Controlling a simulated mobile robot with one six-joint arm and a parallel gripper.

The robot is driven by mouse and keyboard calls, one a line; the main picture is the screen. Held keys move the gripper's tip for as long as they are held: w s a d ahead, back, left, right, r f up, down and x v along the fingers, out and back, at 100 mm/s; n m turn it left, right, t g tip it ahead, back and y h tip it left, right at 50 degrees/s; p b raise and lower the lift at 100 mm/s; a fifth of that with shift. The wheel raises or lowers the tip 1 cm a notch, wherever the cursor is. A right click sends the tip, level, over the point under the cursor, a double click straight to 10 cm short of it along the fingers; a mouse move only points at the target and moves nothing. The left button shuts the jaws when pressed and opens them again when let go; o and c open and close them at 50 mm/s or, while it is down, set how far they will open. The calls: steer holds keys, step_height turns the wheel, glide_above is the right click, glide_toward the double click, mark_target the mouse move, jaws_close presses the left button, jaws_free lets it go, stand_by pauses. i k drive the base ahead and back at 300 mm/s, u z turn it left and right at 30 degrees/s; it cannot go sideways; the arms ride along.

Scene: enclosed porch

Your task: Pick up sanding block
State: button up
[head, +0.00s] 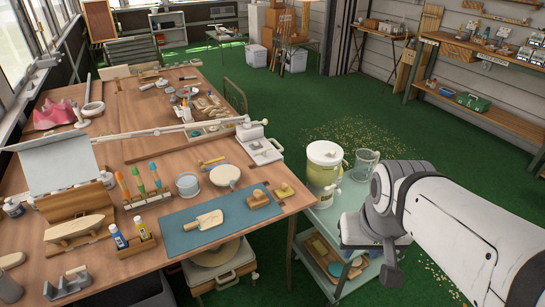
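A small tan wooden block with a raised top (259,198) sits at the right end of the blue mat (180,238) on the wooden workbench. It looks like the sanding block, but it is too small to be sure. A small yellowish block (284,190) lies just to its right, near the bench's edge. My arm reaches in from the right, and its grey end part (389,262) hangs over the low cart, apart from the bench and both blocks. No fingertips can be made out, so whether my gripper is open or shut is unclear.
A pale wooden paddle-like piece (205,221) lies on the mat. Brush and bottle holders (136,246) crowd the bench's left. Green floor beyond is open.

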mark_target(260, 199)
steer(key=u, duration=0.05)
steer(key=i, duration=1)
steer(key=z, duration=0.05)
